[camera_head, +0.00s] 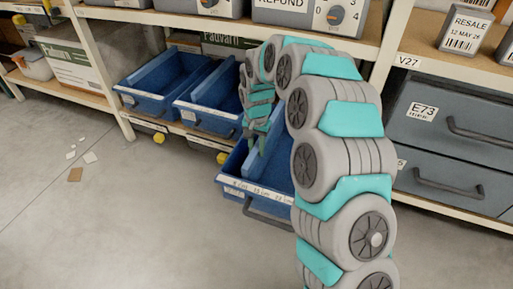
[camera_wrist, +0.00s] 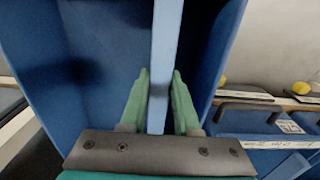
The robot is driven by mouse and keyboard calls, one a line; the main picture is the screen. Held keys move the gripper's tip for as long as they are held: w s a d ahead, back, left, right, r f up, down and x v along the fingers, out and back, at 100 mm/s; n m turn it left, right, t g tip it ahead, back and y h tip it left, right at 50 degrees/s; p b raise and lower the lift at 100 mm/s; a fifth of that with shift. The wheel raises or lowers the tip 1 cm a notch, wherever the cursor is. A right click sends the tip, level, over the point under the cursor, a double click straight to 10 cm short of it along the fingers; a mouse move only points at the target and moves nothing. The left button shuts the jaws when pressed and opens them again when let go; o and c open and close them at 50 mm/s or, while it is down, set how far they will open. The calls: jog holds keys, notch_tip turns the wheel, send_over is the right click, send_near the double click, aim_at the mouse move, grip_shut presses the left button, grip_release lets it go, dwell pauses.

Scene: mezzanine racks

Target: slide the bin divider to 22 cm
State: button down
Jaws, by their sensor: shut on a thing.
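The blue bin (camera_head: 229,184) is pulled out from the lower shelf, with a pale marked strip along its front rim and a dark handle below. My gripper (camera_head: 258,122) reaches down into it from above. In the wrist view my gripper (camera_wrist: 161,98) has its green fingers on either side of the light blue divider (camera_wrist: 166,40) and is shut on it. The divider stands between two spaces of the bin (camera_wrist: 90,60), the left one wider in that view.
Two other blue bins (camera_head: 150,103) (camera_head: 190,118) stand on the shelf to the left. Grey drawers (camera_head: 455,125) with handles are to the right, beyond a rack upright. Boxes and labelled units fill the upper shelf. Small scraps (camera_head: 75,174) lie on the otherwise clear floor at left.

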jog(key=s+d+b, duration=0.2)
jog(key=s+d, duration=0.3)
jog(key=d, duration=0.8)
jog(key=shift+d, duration=0.2)
jog(key=c, duration=0.6)
grip_release()
jog(key=shift+d, duration=0.2)
jog(key=shift+c, duration=0.2)
jog(key=shift+a, duration=0.1)
notch_tip(320, 180, up, 8)
